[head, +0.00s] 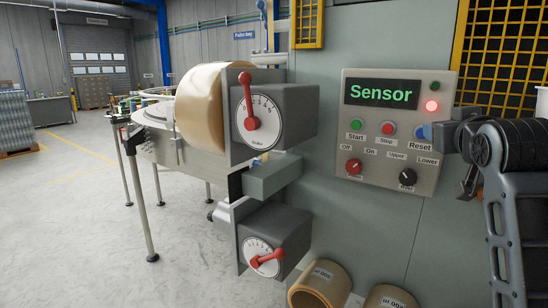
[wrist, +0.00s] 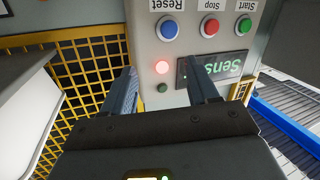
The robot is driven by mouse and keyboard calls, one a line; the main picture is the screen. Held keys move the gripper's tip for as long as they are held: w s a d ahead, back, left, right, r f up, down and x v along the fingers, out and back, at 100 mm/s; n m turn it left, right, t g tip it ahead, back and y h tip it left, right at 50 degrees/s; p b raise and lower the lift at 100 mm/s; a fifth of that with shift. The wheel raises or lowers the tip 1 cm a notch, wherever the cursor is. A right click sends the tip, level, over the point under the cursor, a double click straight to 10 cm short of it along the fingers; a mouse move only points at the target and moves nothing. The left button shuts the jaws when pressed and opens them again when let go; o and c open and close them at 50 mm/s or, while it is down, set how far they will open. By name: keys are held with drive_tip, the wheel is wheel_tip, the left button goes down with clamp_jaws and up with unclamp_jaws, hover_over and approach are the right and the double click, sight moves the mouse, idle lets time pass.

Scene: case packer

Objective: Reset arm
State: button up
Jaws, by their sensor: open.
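The grey control panel (head: 350,190) is on the machine front, its display (head: 381,93) reading "Sensor" in green. A red lamp (head: 432,106) glows; a dark green lamp (head: 434,87) is above it. Below are the green Start (head: 357,124), red Stop (head: 388,128) and blue Reset (head: 421,132) buttons. My gripper (head: 452,160) is at the panel's right edge, partly hiding the area beside Reset. In the upside-down wrist view, my gripper (wrist: 163,88) is open and empty, fingers apart. The Reset button (wrist: 167,28) shows beyond the tips; I cannot tell any contact.
Red-handled dials (head: 262,120) and a tape roll (head: 202,108) stand left of the panel. Brown rolls (head: 318,284) sit below. Yellow mesh guarding (head: 505,45) is behind, at right. The floor (head: 70,220) at left is clear.

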drive_tip(key=s+a+f+y, duration=0.15)
drive_tip(key=s+f, duration=0.25)
drive_tip(key=f, duration=0.5)
drive_tip(key=s+a+f, duration=0.3)
drive_tip(key=s+f, duration=0.1)
drive_tip(key=f, duration=0.5)
drive_tip(key=s+a+f+n+y, duration=0.1)
drive_tip(key=s+a+f, duration=0.1)
drive_tip(key=s+f, duration=0.45)
drive_tip(key=s+a+f, duration=0.3)
drive_tip(key=s+f, duration=0.2)
drive_tip(key=s, duration=0.2)
drive_tip(key=s+a+f+y, duration=0.1)
drive_tip(key=s+f, duration=0.1)
drive_tip(key=s, duration=0.6)
drive_tip(key=s+a+f, duration=0.1)
drive_tip(key=s+f, duration=0.1)
drive_tip(key=s, duration=0.6)
drive_tip(key=s+r, duration=0.2)
drive_tip(key=s, duration=0.6)
drive_tip(key=s+r+g, duration=0.1)
drive_tip(key=s+r, duration=0.1)
drive_tip(key=s, duration=0.7)
drive_tip(key=shift+a+r+y, duration=0.25)
drive_tip(key=shift+a+y, duration=0.1)
drive_tip(key=shift+y, duration=0.1)
drive_tip(key=shift+o, duration=0.4)
